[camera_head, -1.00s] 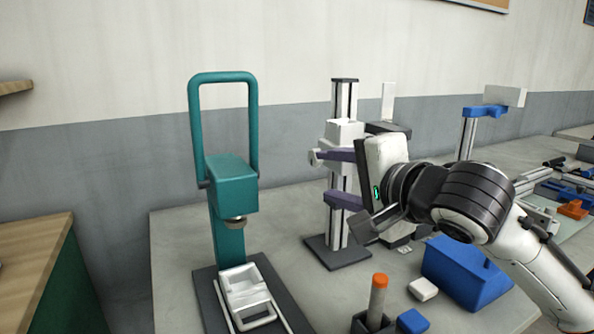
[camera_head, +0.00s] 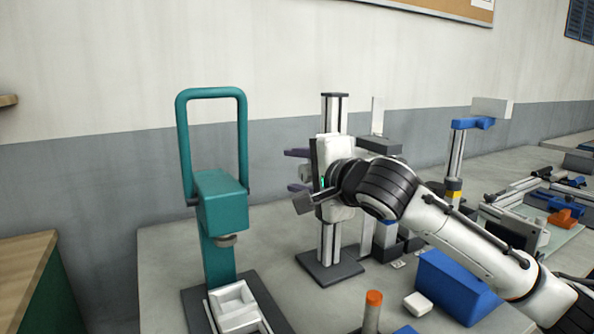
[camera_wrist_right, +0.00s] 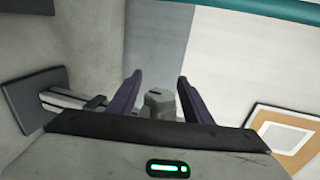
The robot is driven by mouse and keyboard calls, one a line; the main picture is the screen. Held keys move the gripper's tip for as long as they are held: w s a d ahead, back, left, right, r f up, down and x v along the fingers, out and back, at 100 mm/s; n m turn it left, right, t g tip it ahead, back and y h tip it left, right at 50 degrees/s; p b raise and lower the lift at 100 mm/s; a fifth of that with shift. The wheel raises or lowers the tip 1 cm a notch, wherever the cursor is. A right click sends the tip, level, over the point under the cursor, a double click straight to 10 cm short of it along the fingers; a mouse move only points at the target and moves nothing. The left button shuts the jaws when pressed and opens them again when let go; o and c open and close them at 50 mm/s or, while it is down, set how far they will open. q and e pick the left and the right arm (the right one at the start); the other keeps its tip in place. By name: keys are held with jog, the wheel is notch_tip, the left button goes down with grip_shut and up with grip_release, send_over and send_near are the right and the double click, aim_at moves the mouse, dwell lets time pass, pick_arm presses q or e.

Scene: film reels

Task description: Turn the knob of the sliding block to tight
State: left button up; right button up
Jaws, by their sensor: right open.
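The sliding block's column (camera_head: 335,107) stands upright on a dark base plate (camera_head: 331,268). My right gripper's body covers most of the sliding block in the head view. The knob (camera_head: 306,172) shows at the column's left side, pale grey, between the two purple fingers of my right gripper (camera_head: 293,170). In the right wrist view the grey knob (camera_wrist_right: 158,103) sits between the open fingers (camera_wrist_right: 158,78), with a gap on each side. The fingers appear not to touch it. The knob's markings cannot be read. My left gripper is not in view.
A teal press (camera_head: 222,205) stands left of the column, with open space between. A blue block (camera_head: 455,287), a small white block (camera_head: 417,304) and an orange-topped peg (camera_head: 373,298) are in front. A blue-armed stand (camera_head: 459,150) is at the right.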

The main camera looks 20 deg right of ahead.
jog(key=c, duration=1)
jog(key=t+b, duration=0.2)
jog(key=t, duration=0.1)
jog(key=shift+a+r+t+y, duration=0.15)
jog(key=shift+r+t+y, duration=0.15)
jog(key=shift+r+y, duration=0.1)
jog(key=shift+c, duration=0.2)
jog(key=shift+d+r, duration=0.2)
